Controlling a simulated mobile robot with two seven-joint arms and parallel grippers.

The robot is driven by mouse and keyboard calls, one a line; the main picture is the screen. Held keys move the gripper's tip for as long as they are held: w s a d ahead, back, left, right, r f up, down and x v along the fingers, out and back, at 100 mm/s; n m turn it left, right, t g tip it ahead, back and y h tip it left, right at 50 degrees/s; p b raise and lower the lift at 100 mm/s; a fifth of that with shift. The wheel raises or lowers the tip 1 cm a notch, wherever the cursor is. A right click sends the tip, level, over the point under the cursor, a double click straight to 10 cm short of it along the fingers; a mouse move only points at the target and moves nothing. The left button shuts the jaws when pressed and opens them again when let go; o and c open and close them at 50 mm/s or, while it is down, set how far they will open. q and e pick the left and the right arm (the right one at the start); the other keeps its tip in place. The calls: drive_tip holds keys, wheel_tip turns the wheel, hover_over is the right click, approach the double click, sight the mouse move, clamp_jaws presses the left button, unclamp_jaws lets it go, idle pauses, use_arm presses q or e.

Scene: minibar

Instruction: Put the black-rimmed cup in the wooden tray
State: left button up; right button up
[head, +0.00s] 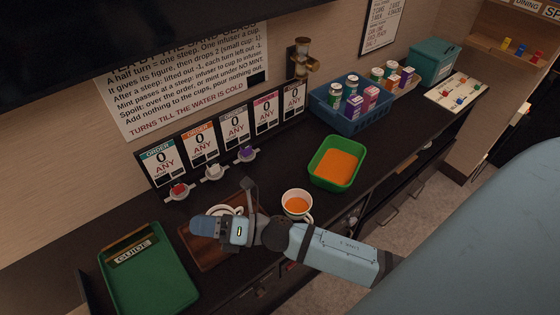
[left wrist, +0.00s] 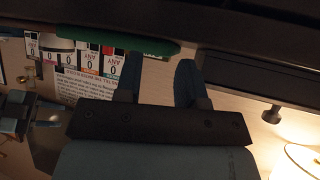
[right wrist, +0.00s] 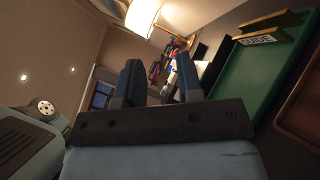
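The wooden tray (head: 203,255) lies on the dark counter, partly covered by my right arm; its edge shows in the right wrist view (right wrist: 303,112). A white cup (head: 225,210) is mostly hidden behind my right gripper (head: 197,228), over or on the tray. A second white cup (head: 297,194) with orange liquid stands right of it. I cannot tell which cup has the black rim. In the right wrist view my right gripper (right wrist: 158,64) is open with nothing between its fingers. My left gripper (left wrist: 159,65) is open and empty, outside the head view.
A green tray marked GUIDE (head: 150,275) lies at the left. A green tub of orange stuff (head: 334,163) stands right of the cups. Small coloured dispensers (head: 213,173) and order cards (head: 200,145) line the wall. A blue crate (head: 350,117) stands farther back.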

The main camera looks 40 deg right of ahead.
drive_tip(key=s+d+f+m+h, duration=0.3)
drive_tip(key=f+m, duration=0.3)
drive_tip(key=m, duration=0.4)
drive_tip(key=s+d+f+m+g+h, duration=0.1)
drive_tip(key=s+d+f+m+h, duration=0.3)
drive_tip(key=m, duration=0.7)
drive_tip(key=s+d+f+m+h, duration=0.4)
drive_tip(key=f+m+h, duration=0.2)
drive_tip(key=m, duration=0.5)
wheel_tip(320, 180, down, 2)
drive_tip(key=shift+s+d+f, duration=0.1)
drive_tip(key=shift+s+d, duration=0.15)
drive_tip(key=shift+s, duration=0.1)
drive_tip(key=shift+r, duration=0.2)
wheel_tip(320, 180, up, 10)
drive_tip(key=p, duration=1)
drive_tip(key=shift+d, duration=0.2)
